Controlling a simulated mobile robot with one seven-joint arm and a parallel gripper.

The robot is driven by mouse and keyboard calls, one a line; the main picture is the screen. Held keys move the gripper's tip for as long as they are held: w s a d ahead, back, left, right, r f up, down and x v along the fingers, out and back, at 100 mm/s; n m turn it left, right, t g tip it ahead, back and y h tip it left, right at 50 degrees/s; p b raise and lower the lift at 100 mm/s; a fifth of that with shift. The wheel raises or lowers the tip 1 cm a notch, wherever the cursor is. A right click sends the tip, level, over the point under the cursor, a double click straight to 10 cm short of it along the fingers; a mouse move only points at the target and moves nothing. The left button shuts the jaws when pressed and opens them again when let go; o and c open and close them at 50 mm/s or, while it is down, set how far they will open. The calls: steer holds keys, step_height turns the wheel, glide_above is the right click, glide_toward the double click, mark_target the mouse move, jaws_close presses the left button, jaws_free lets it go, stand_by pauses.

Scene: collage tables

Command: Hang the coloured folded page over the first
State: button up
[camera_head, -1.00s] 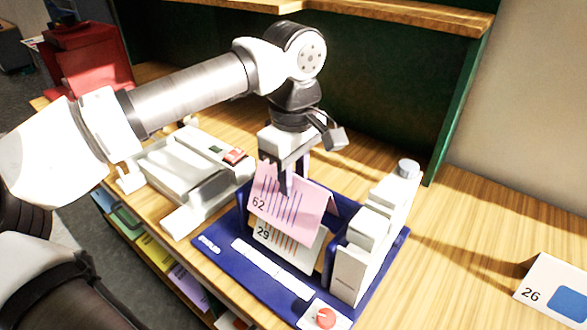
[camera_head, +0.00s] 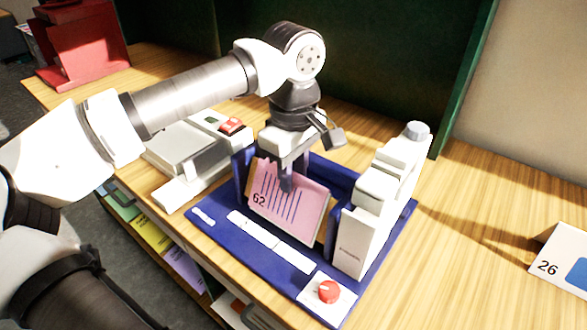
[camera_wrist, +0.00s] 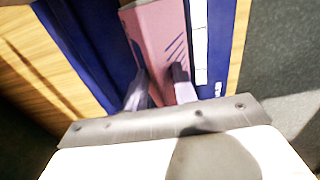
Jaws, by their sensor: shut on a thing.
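The pink folded page (camera_head: 288,214), marked 62, sits low in the blue stand (camera_head: 222,226), its printed face towards the front. It also shows in the wrist view (camera_wrist: 158,35). My gripper (camera_head: 287,183) is shut on its upper fold from above; the fingers also show in the wrist view (camera_wrist: 157,88). The first page, white and marked 29 earlier, is now almost wholly hidden behind the pink one. Only a thin pale edge shows at the right side. I cannot tell whether the two folds touch.
A white upright unit (camera_head: 372,215) stands close at the right of the stand. A red knob (camera_head: 328,291) is at its front corner. A grey-white device (camera_head: 190,150) is at the left. A folded card marked 26 (camera_head: 565,262) stands far right. Bare table lies between.

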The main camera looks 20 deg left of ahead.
steer(key=o, duration=1)
step_height(320, 180, up, 14)
steer(key=b, duration=0.1)
steer(key=shift+f, duration=0.15)
